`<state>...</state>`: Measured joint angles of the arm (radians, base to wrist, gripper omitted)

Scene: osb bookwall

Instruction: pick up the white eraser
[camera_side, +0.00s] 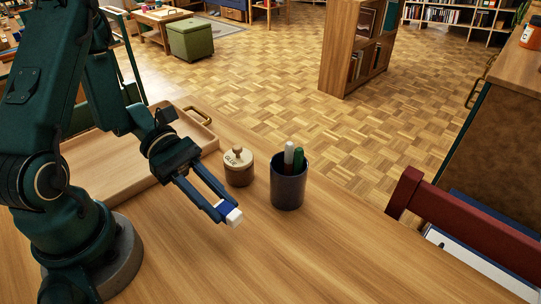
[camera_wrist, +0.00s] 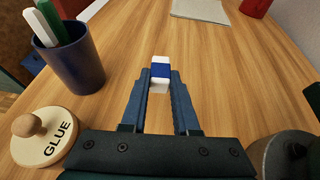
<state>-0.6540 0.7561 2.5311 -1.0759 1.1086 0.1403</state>
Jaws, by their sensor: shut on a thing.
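The white eraser (camera_side: 234,217) has a blue sleeve around its middle. My gripper (camera_side: 224,211) is shut on it, with one finger on either side. In the wrist view the eraser (camera_wrist: 160,63) sits between the fingertips of my gripper (camera_wrist: 160,77), its white end pointing away from me and the blue band between the tips. The fingers partly hide its sides. I cannot tell for sure whether it touches the table or is a little above it.
A dark blue cup (camera_side: 288,186) with several pens stands to the right of my gripper. A round wooden glue pot (camera_side: 239,167) stands behind it. A wooden tray (camera_side: 207,138) lies at the back left. A notepad (camera_wrist: 202,10) lies far ahead. The table front is clear.

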